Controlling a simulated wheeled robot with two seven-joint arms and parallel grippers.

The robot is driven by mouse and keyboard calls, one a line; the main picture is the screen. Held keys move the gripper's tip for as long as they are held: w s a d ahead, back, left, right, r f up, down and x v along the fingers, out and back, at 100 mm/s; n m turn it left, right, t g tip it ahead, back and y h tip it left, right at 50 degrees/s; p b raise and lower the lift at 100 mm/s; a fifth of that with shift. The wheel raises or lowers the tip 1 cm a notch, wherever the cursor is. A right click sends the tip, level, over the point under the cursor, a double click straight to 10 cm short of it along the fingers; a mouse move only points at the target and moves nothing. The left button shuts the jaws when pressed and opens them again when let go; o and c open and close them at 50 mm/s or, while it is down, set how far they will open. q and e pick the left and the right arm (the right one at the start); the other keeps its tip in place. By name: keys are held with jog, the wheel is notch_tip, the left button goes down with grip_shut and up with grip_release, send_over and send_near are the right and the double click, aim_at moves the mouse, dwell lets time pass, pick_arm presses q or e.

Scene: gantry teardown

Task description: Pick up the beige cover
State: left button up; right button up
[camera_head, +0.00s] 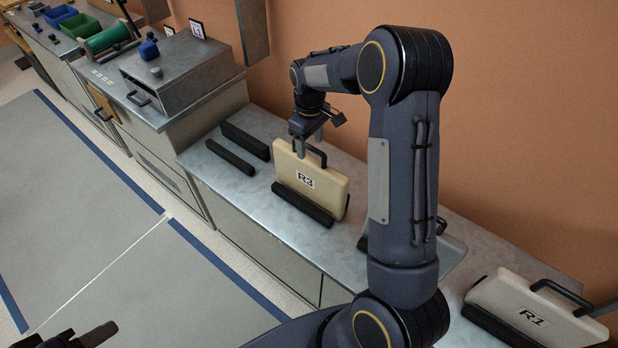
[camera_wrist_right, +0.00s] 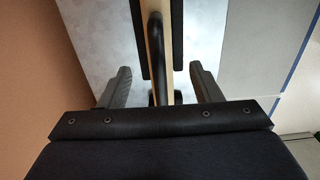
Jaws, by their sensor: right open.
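The beige cover marked R3 (camera_head: 328,188) stands upright in a black slotted holder (camera_head: 302,206) on the metal counter. Its black handle (camera_head: 312,150) rises from the top edge. My right gripper (camera_head: 309,147) is open at the handle, pointing down from above. In the right wrist view the handle (camera_wrist_right: 156,60) and the thin beige edge of the cover (camera_wrist_right: 168,50) lie between the two spread fingers (camera_wrist_right: 160,88). I cannot tell whether a finger touches the handle. Part of my left gripper (camera_head: 92,335) shows at the bottom left corner, away from the cover; its jaws are unclear.
A paler cover marked R1 (camera_head: 535,308) leans in another holder at the lower right. An empty pair of black rails (camera_head: 244,143) lies left of R3. A metal box (camera_head: 180,70) and coloured bins (camera_head: 80,25) stand farther left. The orange wall (camera_head: 530,110) closes the back.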

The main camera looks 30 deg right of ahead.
aim_at(309, 158)
notch_tip(309, 158, down, 6)
jog(key=shift+w+f+p, duration=0.1)
jog(key=shift+w+p, duration=0.05)
jog(key=shift+p, duration=0.55)
jog(key=shift+c, duration=0.2)
grip_shut()
dwell(0.8)
